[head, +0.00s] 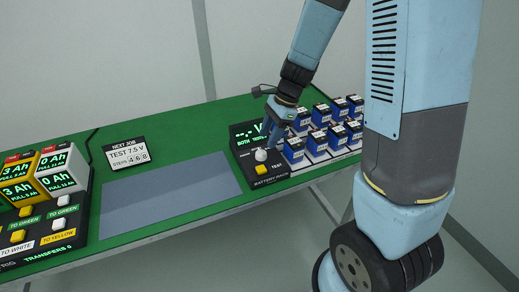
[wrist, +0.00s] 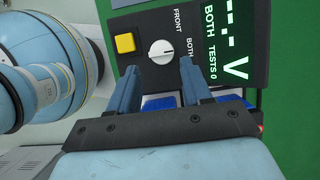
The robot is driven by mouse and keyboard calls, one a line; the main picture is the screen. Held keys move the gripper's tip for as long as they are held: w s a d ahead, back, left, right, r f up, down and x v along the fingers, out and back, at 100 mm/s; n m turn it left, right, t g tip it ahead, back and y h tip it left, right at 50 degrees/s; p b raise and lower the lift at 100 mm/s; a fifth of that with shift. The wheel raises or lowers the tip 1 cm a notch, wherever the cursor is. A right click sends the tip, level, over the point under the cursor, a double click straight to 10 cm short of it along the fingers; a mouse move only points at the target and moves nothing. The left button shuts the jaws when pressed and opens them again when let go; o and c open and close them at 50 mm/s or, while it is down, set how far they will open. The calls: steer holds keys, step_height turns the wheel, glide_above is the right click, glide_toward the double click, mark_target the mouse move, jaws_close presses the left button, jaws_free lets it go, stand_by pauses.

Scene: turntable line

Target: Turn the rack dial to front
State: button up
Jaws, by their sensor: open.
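The rack dial (head: 260,155) is a small round white knob on the dark battery rack panel, above a yellow button (head: 263,169). In the wrist view the dial (wrist: 161,52) sits between the printed words FRONT and BOTH, and the panel display (wrist: 222,45) reads BOTH and TESTS 0. My gripper (head: 271,143) is over the panel, close to the dial. In the wrist view my gripper (wrist: 160,66) is open, one finger on each side of the dial's line, with the dial just beyond the tips. I cannot tell whether the fingers touch it.
A grey mat (head: 165,198) lies on the green table (head: 190,150), left of the panel. A job card (head: 126,157) reads TEST 7.5 V. A transfer station (head: 35,240) stands far left.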

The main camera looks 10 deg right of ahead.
mark_target(262, 151)
steer(key=x, duration=0.6)
steer(key=shift+r, duration=0.1)
steer(key=shift+c, duration=0.4)
